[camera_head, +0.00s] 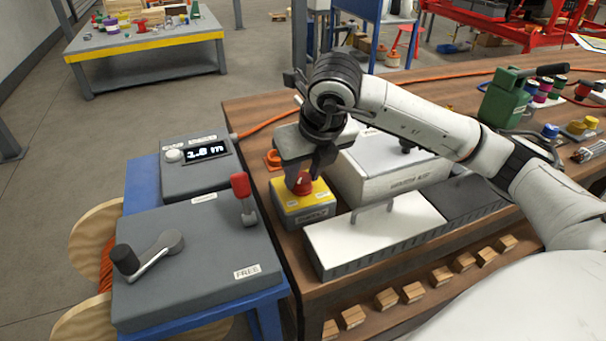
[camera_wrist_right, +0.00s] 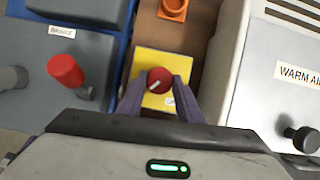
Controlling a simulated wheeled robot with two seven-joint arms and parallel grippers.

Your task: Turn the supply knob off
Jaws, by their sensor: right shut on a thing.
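The supply knob is a red round knob (camera_head: 301,184) with a pale pointer line, on top of a yellow-topped grey box (camera_head: 290,213) at the workbench's left edge. In the right wrist view the knob (camera_wrist_right: 159,80) sits between two purple fingers, its pale line running diagonally. My right gripper (camera_head: 303,176) points down from above and is shut on the knob. In the wrist view a small label near the fingers is partly hidden. My left gripper is not in view.
A grey winch unit (camera_head: 200,250) with a crank and red-topped lever (camera_head: 241,190) stands left of the box. A white heater (camera_head: 385,170) and a white-lidded case (camera_head: 360,235) stand close on the right. An orange block (camera_wrist_right: 173,9) lies behind the box.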

